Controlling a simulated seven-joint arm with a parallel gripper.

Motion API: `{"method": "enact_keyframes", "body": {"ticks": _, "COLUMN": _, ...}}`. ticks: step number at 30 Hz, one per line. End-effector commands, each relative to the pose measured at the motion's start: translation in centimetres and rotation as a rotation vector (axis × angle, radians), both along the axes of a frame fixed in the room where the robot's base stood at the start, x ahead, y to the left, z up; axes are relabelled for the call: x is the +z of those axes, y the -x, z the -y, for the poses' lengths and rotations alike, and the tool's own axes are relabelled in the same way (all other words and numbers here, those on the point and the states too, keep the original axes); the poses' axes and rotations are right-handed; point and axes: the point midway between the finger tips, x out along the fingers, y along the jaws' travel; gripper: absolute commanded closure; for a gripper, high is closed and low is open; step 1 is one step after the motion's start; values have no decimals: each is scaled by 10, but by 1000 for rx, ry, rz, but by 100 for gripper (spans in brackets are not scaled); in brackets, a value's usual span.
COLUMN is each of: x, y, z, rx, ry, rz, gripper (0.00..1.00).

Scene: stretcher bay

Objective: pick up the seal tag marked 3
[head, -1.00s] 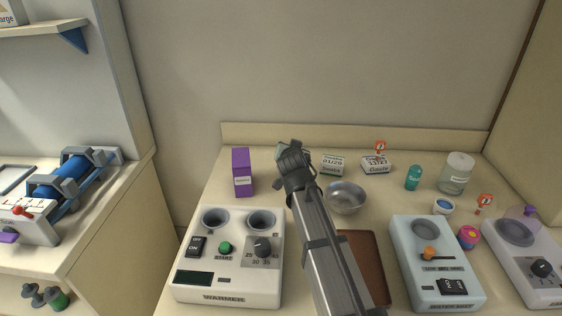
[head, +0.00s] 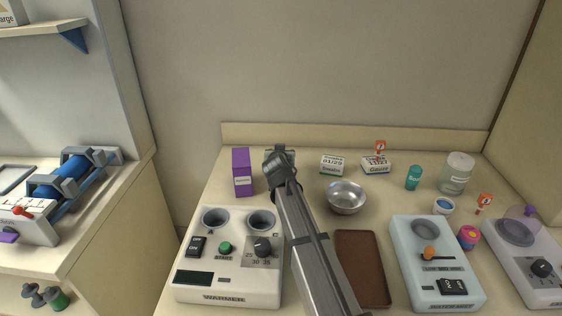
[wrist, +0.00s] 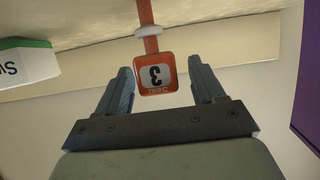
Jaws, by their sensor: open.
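The orange seal tag marked 3 (wrist: 155,75) shows in the wrist view, with its number upside down in the picture. Its orange stem runs up the picture through a white collar (wrist: 148,31). My gripper (wrist: 161,80) is open, with one finger on each side of the tag's head and a visible gap on both sides. In the head view my gripper (head: 280,158) is over the back of the bench, between the purple box and a white box, and hides this tag. Two other orange tags (head: 380,147) (head: 485,198) stand further right; their marks are too small to read.
The purple box (head: 242,172) is just left of my gripper. White-and-green box (head: 332,165), white box (head: 376,166) and steel bowl (head: 346,198) are to the right. The warmer (head: 225,280), brown tray (head: 362,268) and pale blue device (head: 436,275) fill the front.

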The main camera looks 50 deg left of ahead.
Motion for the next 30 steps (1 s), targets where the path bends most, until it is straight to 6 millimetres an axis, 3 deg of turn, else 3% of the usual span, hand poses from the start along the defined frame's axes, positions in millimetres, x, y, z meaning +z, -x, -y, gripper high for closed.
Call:
{"method": "enact_keyframes", "body": {"ticks": 10, "x": -3, "y": -4, "z": -4, "rx": 0, "ry": 0, "rz": 0, "gripper": 32}}
{"method": "enact_keyframes", "body": {"ticks": 27, "x": -3, "y": -4, "z": -4, "rx": 0, "ry": 0, "rz": 0, "gripper": 86}}
{"method": "enact_keyframes", "body": {"ticks": 30, "x": -3, "y": -4, "z": -4, "rx": 0, "ry": 0, "rz": 0, "gripper": 87}}
